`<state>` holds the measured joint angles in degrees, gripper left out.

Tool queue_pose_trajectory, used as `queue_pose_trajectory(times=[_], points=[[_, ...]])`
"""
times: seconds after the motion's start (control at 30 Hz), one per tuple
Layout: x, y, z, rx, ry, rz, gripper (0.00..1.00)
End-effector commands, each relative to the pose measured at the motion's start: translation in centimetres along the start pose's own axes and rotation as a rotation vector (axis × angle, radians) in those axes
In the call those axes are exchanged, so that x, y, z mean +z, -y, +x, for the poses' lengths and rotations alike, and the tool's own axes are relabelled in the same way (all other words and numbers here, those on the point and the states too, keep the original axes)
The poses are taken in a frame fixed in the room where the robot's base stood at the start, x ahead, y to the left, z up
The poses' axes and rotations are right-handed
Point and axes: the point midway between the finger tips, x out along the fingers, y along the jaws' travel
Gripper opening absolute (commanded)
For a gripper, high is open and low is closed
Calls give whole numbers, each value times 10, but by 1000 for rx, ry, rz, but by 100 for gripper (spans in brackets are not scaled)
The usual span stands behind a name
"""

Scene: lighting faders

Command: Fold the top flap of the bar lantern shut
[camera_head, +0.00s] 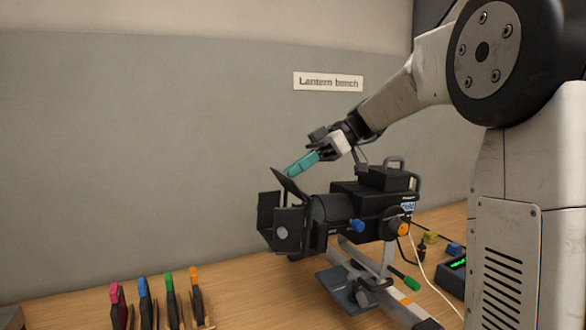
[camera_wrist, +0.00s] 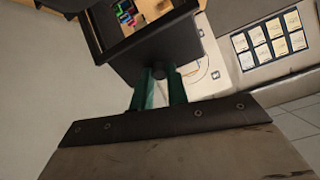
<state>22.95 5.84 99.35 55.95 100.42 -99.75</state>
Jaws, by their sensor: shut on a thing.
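The black bar lantern (camera_head: 335,207) stands on a stand on the wooden bench, its front facing left with several black flaps around it. The top flap (camera_head: 285,183) tilts up and to the left, clear of the front opening. My gripper (camera_head: 293,171) comes down from the upper right with teal fingers at the flap's upper edge. The flap's plate (camera_wrist: 168,48) hides part of the lantern's front.
Several clips with pink, blue, green and orange ends (camera_head: 144,287) stand at the bench's front left. A box with a green display (camera_head: 456,268) and cables lie to the right. A grey wall with a "Lantern bench" sign (camera_head: 328,82) is behind. The space left of the lantern is free.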

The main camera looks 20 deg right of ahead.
Motion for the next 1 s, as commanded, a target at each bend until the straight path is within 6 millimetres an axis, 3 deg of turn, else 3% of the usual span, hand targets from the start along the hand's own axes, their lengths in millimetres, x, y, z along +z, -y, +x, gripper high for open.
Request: queue_pose_trajectory(times=[0.33, 0.87, 0.9, 0.93, 1.0], points=[[5, -2, -5, -33, -126, 4, 0], [6, -2, -6, -39, -144, 4, 0], [6, -2, -5, -39, -144, 4, 27], [6, -2, -5, -39, -144, 4, 35], [6, -2, -5, -39, -144, 4, 38]])
